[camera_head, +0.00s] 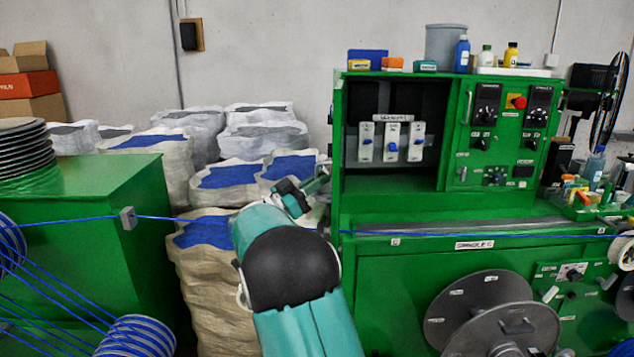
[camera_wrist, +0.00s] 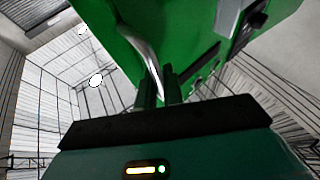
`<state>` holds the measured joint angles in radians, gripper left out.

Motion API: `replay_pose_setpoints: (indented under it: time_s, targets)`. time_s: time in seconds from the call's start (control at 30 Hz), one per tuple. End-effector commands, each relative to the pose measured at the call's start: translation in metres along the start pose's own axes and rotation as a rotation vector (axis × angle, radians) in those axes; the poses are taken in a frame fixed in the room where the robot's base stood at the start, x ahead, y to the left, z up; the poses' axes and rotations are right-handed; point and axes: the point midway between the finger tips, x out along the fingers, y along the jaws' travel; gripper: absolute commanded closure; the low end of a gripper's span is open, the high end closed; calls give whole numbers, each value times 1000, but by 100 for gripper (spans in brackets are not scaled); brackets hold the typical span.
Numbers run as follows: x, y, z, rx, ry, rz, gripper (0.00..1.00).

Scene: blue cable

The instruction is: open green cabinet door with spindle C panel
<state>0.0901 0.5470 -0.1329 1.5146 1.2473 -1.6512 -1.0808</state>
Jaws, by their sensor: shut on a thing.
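The green cabinet (camera_head: 391,214) stands at the right in the head view. Its left compartment (camera_head: 428,100) is open to view, with several white switches (camera_head: 390,141) inside. A narrow green upright (camera_head: 337,130), perhaps the door seen edge-on, borders the opening's left side. My gripper (camera_head: 322,182) is beside this upright; its fingertips are hard to make out there. In the wrist view, my gripper (camera_wrist: 159,90) is shut on a metal handle (camera_wrist: 143,48) on a green panel (camera_wrist: 190,32). The handle's lower end is partly hidden by the fingers.
A control panel with a handle (camera_head: 467,107) is right of the opening. A blue cable (camera_head: 480,235) runs across the cabinet front above large reels (camera_head: 480,305). Filled sacks (camera_head: 210,270) stand close behind my arm. Bottles and boxes sit on the cabinet top.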

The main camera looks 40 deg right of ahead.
Motion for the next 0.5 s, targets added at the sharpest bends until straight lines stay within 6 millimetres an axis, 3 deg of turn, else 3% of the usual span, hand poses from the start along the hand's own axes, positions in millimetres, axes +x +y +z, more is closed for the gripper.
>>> replay_pose_setpoints:
  time_s: [0.2,0.23,0.27,0.5]
  targets:
    - [0,0,-1,0,2,0,100]
    - [0,0,-1,0,2,0,85]
    - [0,0,-1,0,2,0,83]
    - [-2,-1,-1,0,1,-1,83]
